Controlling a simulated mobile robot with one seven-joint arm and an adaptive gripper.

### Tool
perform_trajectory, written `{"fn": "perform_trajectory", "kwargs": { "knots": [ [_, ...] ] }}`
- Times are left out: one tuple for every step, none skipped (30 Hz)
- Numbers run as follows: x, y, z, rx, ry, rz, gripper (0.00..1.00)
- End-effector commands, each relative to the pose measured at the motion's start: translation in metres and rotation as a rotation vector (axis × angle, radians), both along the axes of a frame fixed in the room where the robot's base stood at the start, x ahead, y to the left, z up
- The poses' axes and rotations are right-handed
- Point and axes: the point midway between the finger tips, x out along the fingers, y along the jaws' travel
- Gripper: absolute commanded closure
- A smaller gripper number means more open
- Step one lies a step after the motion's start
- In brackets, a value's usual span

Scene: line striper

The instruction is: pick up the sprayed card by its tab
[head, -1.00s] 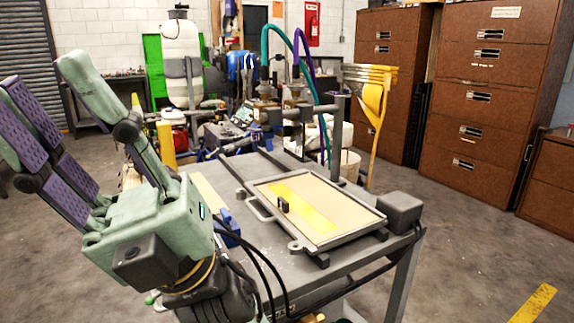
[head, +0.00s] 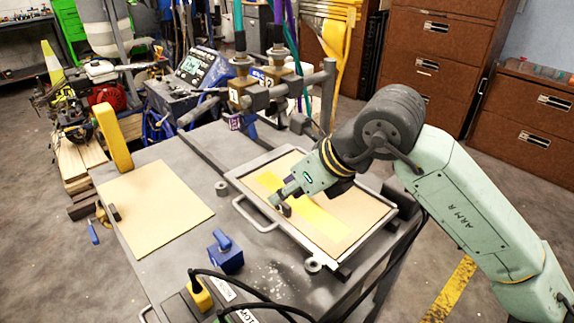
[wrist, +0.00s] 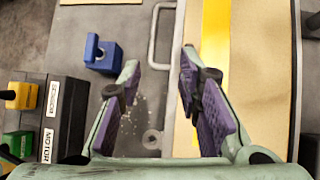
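The sprayed card (head: 330,207) is tan with a yellow stripe and lies in a framed tray (head: 262,207) on the grey bench. It also shows at the right of the wrist view (wrist: 262,60). I cannot clearly separate the tab from dark finger parts there.
A plain tan card (head: 155,205) with a dark tab lies on the bench at left, beside a yellow block (head: 113,137). A blue block (head: 225,253) stands nearer. A tray handle (wrist: 153,38) and a motor switch box (wrist: 60,110) flank the open bench. Black cables cross the front.

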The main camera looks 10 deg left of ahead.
Motion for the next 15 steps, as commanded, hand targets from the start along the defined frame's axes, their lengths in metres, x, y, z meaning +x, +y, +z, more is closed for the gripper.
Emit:
{"fn": "perform_trajectory", "kwargs": {
  "knots": [
    [0.007,-0.015,-0.001,-0.035,-0.004,-0.042,0.68],
    [0.01,-0.022,-0.002,-0.052,-0.005,-0.061,0.68],
    [0.013,-0.029,-0.004,-0.068,-0.008,-0.079,0.68],
    [0.014,-0.032,-0.005,-0.077,-0.009,-0.09,0.68],
    [0.015,-0.035,-0.006,-0.083,-0.01,-0.096,0.68],
    [0.016,-0.036,-0.008,-0.088,-0.01,-0.102,0.68],
    [0.017,-0.036,-0.009,-0.089,-0.01,-0.103,0.68],
    [0.018,-0.035,-0.011,-0.09,-0.009,-0.103,0.68],
    [0.018,-0.034,-0.014,-0.09,-0.009,-0.103,0.68],
    [0.019,-0.032,-0.016,-0.089,-0.009,-0.101,0.68],
    [0.02,-0.031,-0.018,-0.089,-0.009,-0.101,0.68],
    [0.021,-0.029,-0.022,-0.089,-0.008,-0.101,0.68],
    [0.022,-0.027,-0.025,-0.088,-0.008,-0.1,0.68],
    [0.023,-0.025,-0.028,-0.087,-0.009,-0.099,0.68],
    [0.024,-0.023,-0.032,-0.087,-0.009,-0.1,0.68]
  ]
}}
